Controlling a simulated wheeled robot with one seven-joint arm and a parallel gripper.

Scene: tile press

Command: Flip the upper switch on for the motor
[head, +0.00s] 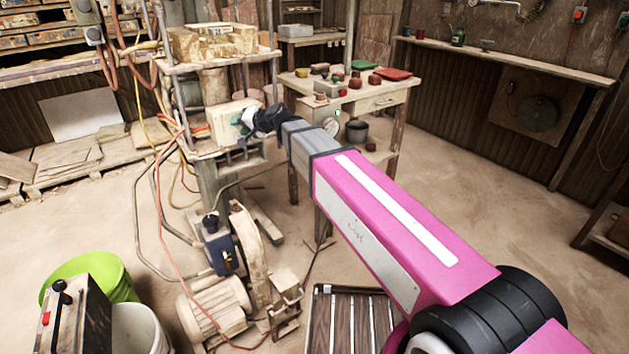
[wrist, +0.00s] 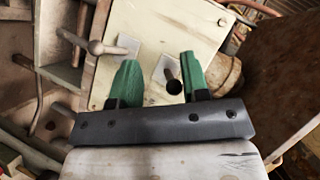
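A cream switch box (head: 228,120) stands on the rack at the left of the head view. Its pale face (wrist: 185,25) fills the middle of the wrist view. A short switch lever with a dark round end (wrist: 173,86) sticks out from a light plate, between my fingers and closer to the right one. My gripper (wrist: 160,62) has green fingers, open on either side of this lever, with visible gaps. A second plate (wrist: 130,45) lies up and left of it. I cannot tell which switch is the upper one. The motor (head: 215,308) is on the floor below.
A rusty round part (wrist: 222,78) is at the right. Orange and yellow cables hang around the rack. A workbench (head: 365,98) stands behind my arm, and a green bucket (head: 95,272) is at lower left.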

